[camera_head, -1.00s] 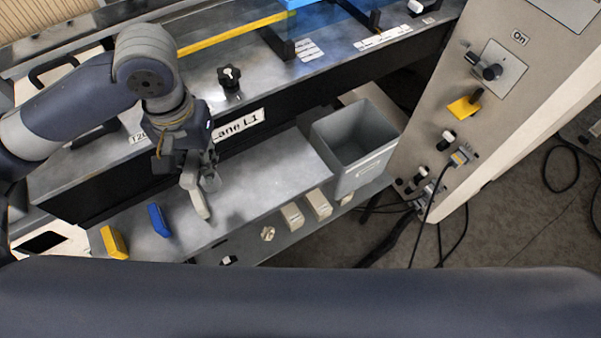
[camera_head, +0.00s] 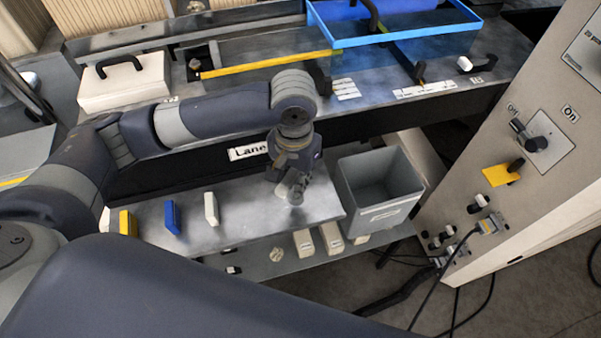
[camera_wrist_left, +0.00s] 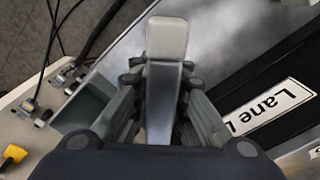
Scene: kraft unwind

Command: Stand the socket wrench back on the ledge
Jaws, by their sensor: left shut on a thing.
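My left gripper (camera_head: 293,194) is over the right part of the grey metal ledge (camera_head: 245,222). In the left wrist view, the gripper (camera_wrist_left: 160,95) is shut on a grey bar with a pale, blocky end, which I take to be the socket wrench (camera_wrist_left: 167,40). In the head view the gripper mostly hides it, and I cannot tell whether it touches the ledge. A yellow block (camera_head: 127,223), a blue block (camera_head: 172,217) and a white block (camera_head: 211,208) stand apart on the ledge, left of the gripper. My right gripper is not in view.
An open grey bin (camera_head: 382,208) stands right of the ledge's end. Cream blocks (camera_head: 303,243) lie on a lower shelf in front. A control panel (camera_head: 500,150) rises at the right. A "Lane" label (camera_head: 249,152) is on the dark face behind. Bare ledge lies between white block and gripper.

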